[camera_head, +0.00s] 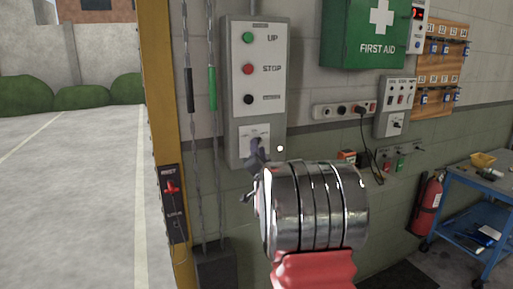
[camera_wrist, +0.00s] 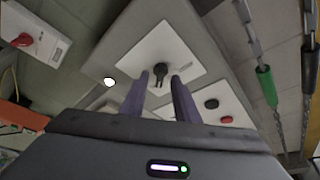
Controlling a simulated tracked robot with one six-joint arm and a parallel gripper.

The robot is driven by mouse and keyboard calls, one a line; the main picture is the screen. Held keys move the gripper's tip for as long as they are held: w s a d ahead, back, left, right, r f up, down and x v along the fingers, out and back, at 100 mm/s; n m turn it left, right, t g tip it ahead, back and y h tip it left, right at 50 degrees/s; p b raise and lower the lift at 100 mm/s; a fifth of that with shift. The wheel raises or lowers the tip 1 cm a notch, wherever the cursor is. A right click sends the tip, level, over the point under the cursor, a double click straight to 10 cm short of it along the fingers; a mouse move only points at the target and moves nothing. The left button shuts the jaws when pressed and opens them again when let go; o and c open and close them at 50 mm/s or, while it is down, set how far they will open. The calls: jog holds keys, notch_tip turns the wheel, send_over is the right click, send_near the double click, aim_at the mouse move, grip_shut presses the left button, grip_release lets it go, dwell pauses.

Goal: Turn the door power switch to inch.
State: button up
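The grey door control box (camera_head: 237,100) is on the wall, with a green UP button (camera_head: 247,38), a red STOP button (camera_head: 247,69) and a black button (camera_head: 248,99). Below them is a pale switch plate (camera_head: 246,131), partly covered by my gripper (camera_head: 257,152). In the wrist view the black rotary knob (camera_wrist: 160,70) shows on its white plate (camera_wrist: 150,45). My gripper (camera_wrist: 160,78) is open, with its two dark fingers pointing at the plate, one on each side of the knob. I cannot tell whether they touch it. The plate's labels are too small to read.
Chains with a green handle (camera_head: 212,88) hang left of the box, by the yellow door post (camera_head: 160,110). A reset box (camera_head: 173,203) is on the post. To the right are a first aid cabinet (camera_head: 364,35), socket strip (camera_head: 343,110), extinguisher (camera_head: 427,205) and blue cart (camera_head: 475,205).

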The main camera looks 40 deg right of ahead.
jog(key=shift+x, duration=1.1)
